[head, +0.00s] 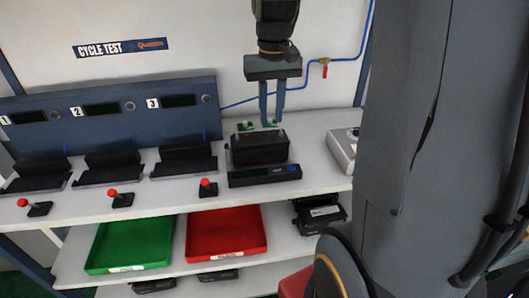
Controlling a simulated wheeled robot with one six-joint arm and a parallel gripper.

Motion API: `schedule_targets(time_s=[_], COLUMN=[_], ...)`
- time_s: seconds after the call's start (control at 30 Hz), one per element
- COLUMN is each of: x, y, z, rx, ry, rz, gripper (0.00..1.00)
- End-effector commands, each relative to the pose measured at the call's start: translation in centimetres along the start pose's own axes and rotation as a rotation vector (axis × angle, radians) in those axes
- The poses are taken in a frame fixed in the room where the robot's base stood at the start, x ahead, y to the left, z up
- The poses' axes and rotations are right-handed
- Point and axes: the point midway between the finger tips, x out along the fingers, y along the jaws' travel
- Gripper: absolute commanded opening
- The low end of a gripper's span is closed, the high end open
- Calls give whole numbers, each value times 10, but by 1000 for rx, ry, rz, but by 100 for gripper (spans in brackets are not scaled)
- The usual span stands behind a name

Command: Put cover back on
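A black box-shaped unit (260,150), which looks like the valve positioner, sits on a black base (264,176) with a small blue display on the bench. I cannot tell whether its dark top is the cover; no separate cover can be made out. Small green parts (245,126) show at its back edge. My gripper (272,119) points down over the back of the unit. Its two fingers are a narrow gap apart, with nothing visible between them. The tips are close to the green parts; I cannot tell whether they touch.
Three black docks (185,160) stand at left under a dark numbered panel (105,112), with red-knobbed levers (208,187) in front. A grey device (342,150) is at right.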

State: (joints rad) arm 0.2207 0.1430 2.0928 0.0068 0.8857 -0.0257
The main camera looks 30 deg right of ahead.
Motion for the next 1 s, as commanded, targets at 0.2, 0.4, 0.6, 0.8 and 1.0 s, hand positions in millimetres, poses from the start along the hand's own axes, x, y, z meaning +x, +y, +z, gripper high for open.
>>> schedule_targets(time_s=[0.2, 0.4, 0.6, 0.8, 1.0], x=[70, 98, 101, 100, 100], y=[-57, -73, -74, -73, -73], z=[91, 139, 143, 142, 142], rx=[-141, -201, -206, -205, -205], ry=[28, 50, 53, 53, 52], rz=[-1, -4, -5, -5, -4], gripper=[23, 23, 23, 23, 23])
